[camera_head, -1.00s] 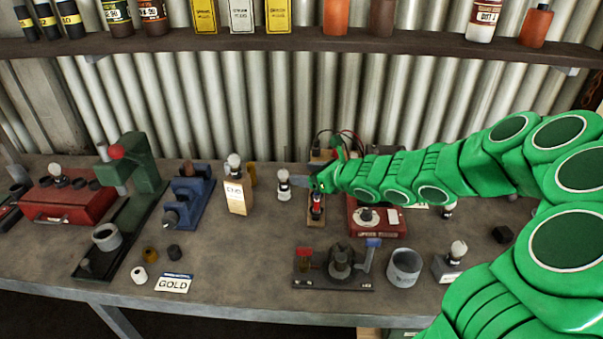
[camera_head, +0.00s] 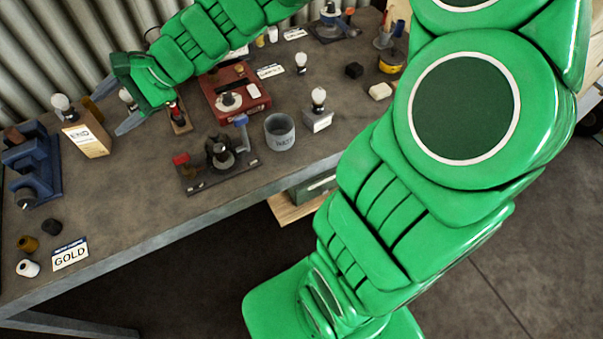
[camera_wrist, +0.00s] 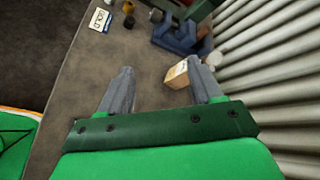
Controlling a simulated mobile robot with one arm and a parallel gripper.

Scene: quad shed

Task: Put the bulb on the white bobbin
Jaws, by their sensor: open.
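My gripper (camera_head: 110,106) is open over the back of the bench, its two grey fingers pointing left. A pale bulb (camera_head: 126,95) shows between the fingers in the head view, partly hidden by my gripper; I cannot tell whether it lies within the jaws. Other bulbs stand on the END box (camera_head: 60,103), on a small grey block (camera_head: 318,97) and farther back (camera_head: 300,58). A small white bobbin (camera_head: 28,268) stands at the front left, left of the GOLD card (camera_head: 70,255).
A brown bobbin (camera_head: 28,244) and a black one (camera_head: 52,227) stand near the white bobbin. The END box (camera_head: 86,138) is close to my fingers, with a blue tool (camera_head: 32,165) left of it. A red box (camera_head: 236,92) and grey cup (camera_head: 280,133) lie right.

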